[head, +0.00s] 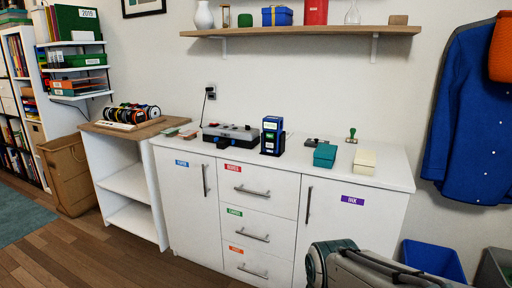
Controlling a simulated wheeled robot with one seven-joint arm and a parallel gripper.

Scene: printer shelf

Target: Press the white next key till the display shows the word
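A grey and black device (230,134) with small red parts on top sits on the white cabinet's top, left of centre. A dark blue upright box (272,136) with small light patches on its front stands just right of it. I cannot make out which patch is a display or a white key, and no word can be read at this size. A grey and teal part of my arm (352,265) shows at the bottom right, well in front of the cabinet. My gripper's fingers are not in view.
The white cabinet top (393,178) also holds a teal box (325,155), a cream box (365,161) and a green-handled stamp (351,135). A wall shelf (300,31) hangs above. Spools (132,113) stand on the left unit. A blue bin (432,260) sits at lower right.

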